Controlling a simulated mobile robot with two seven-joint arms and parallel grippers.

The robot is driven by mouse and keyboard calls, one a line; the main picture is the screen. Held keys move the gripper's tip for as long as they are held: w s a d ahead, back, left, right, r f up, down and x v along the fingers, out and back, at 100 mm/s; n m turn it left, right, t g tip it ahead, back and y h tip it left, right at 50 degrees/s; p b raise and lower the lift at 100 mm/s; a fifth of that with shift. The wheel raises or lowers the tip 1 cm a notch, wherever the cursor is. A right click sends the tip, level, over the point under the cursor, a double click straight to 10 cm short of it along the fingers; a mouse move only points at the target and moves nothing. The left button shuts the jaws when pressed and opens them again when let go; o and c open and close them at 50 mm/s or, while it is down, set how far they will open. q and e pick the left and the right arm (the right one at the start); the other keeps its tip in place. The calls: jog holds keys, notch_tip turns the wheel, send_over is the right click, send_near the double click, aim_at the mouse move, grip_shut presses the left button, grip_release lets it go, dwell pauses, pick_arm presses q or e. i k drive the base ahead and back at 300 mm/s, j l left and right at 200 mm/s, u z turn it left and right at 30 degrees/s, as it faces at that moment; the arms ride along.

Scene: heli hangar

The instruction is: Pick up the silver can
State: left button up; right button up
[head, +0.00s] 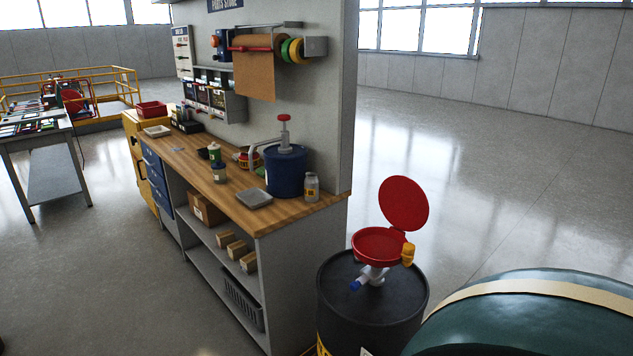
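A small silver-grey can (311,186) with a yellowish label stands upright near the front right corner of the wooden counter (177,151). It is just right of a blue drum (286,172) with a red-topped hand pump. It is small in view, so I cannot tell whether it is metal or glass. Two smaller containers stand further left, a green and white one (214,154) and a darker one with a pale label (219,173). Neither of my grippers is in view.
A grey tray (254,198) lies on the counter's front edge. A black barrel (372,308) with an open red funnel (379,245) stands at the counter's right end. A large dark green rounded object (530,318) fills the lower right. Open floor lies left and behind right.

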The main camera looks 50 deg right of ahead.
aim_at(311, 182)
jog(key=i+z, duration=0.15)
jog(key=i, duration=0.4)
jog(key=i+z, duration=0.2)
jog(key=i, duration=0.3)
jog(key=i+j+z, duration=0.15)
jog(key=i, duration=0.4)
